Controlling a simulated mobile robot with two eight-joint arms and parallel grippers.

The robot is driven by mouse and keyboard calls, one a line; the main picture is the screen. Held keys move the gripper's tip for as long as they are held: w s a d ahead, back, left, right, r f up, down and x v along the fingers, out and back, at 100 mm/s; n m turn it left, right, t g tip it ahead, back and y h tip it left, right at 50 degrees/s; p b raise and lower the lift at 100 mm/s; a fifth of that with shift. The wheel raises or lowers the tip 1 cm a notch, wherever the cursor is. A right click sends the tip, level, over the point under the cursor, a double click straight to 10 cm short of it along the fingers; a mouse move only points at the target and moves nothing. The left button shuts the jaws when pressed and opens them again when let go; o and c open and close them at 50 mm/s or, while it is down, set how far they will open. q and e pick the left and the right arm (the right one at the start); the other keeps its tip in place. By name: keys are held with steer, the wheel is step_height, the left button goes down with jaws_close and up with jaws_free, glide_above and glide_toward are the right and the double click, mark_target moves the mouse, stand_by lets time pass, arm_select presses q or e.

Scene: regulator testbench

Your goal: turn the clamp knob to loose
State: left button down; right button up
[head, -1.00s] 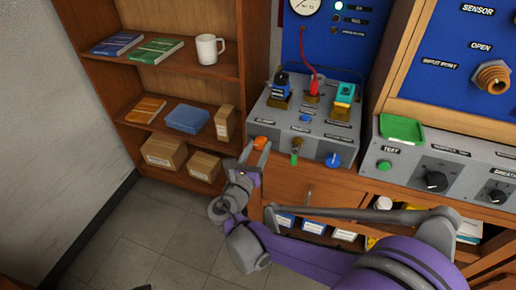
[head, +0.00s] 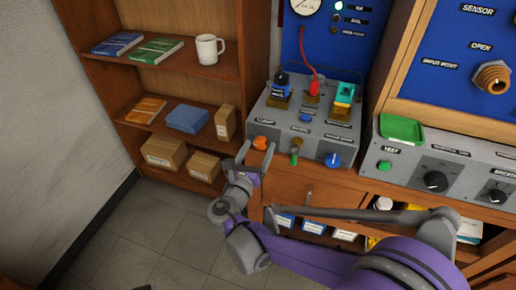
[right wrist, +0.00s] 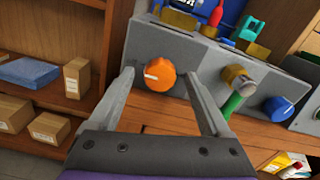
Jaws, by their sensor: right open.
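The orange knob (head: 260,142), which looks to be the clamp knob, sits on the front left of the grey test box (head: 312,150). Its label is too small to read for sure. In the right wrist view the orange knob (right wrist: 159,74) shows a white pointer mark toward its left side. My right gripper (head: 256,154) is open in front of the knob. Its two fingers stand on either side of the knob in the wrist view, with gaps showing; contact is not visible. My left gripper is not in view.
A brass fitting with a green lever (right wrist: 234,90) and a blue knob (right wrist: 277,108) are right of the orange knob. Blue, red and teal connectors stand on the box top. A wooden shelf (head: 185,70) with boxes and books is to the left.

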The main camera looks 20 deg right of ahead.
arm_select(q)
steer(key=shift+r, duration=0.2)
arm_select(e)
steer(key=v, duration=1)
steer(key=shift+s+a, duration=0.25)
steer(key=s+d+f+m+g+y, duration=0.2)
steer(key=s+d+f+m+g, duration=0.55)
steer(key=d+m, duration=0.45)
steer(key=s+a+f+m+g+y, duration=0.1)
steer(key=s+f+m+y, duration=0.25)
steer(key=s+m, duration=0.4)
steer(key=s+a+f+m+g+y, duration=0.15)
steer(key=s+m+y, duration=0.25)
steer(key=m, duration=0.7)
arm_select(q)
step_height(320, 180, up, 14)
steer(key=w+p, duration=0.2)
steer(key=p, duration=1.1)
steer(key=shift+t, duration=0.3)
arm_select(e)
step_height(320, 180, up, 14)
steer(key=w+m, duration=0.1)
steer(key=shift+w, duration=0.35)
